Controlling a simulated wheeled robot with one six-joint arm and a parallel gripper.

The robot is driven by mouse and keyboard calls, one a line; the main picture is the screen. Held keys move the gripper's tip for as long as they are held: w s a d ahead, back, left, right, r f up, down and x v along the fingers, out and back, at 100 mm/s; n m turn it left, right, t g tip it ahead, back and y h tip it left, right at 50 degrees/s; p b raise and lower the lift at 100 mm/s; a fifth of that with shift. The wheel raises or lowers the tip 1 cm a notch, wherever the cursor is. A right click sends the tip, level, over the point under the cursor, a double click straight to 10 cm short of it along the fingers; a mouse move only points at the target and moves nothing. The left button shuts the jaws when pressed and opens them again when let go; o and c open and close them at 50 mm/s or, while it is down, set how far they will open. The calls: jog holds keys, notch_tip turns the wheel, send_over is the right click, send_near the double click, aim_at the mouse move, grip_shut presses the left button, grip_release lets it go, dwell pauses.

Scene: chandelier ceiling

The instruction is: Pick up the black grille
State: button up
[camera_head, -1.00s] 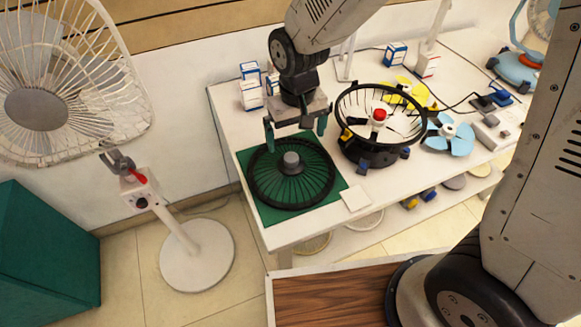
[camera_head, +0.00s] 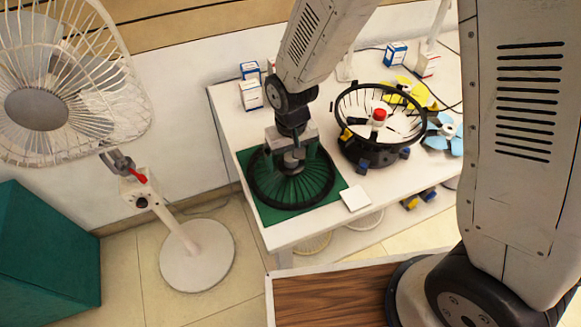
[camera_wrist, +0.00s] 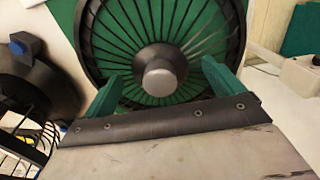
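The black grille (camera_head: 266,190) is a round spoked ring with a grey central knob. It lies on a green mat (camera_head: 290,215) at the near left of the white table. My gripper (camera_head: 292,163) is right over the grille's middle, pointing down. In the wrist view, the grille (camera_wrist: 110,75) shows its black hub and grey knob (camera_wrist: 160,78). The green fingers of my gripper (camera_wrist: 160,85) stand apart on either side of the hub, with gaps visible. I cannot tell whether they touch the spokes.
A black round basket fixture (camera_head: 370,152) with a red-topped centre stands just right of the mat. A white square pad (camera_head: 355,198) lies by the front edge. Small boxes (camera_head: 250,95) stand behind. A caged fan (camera_head: 70,90) stands left of the table.

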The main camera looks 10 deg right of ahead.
jog(key=c, duration=0.8)
jog(key=shift+o, duration=0.2)
jog(key=shift+s, duration=0.1)
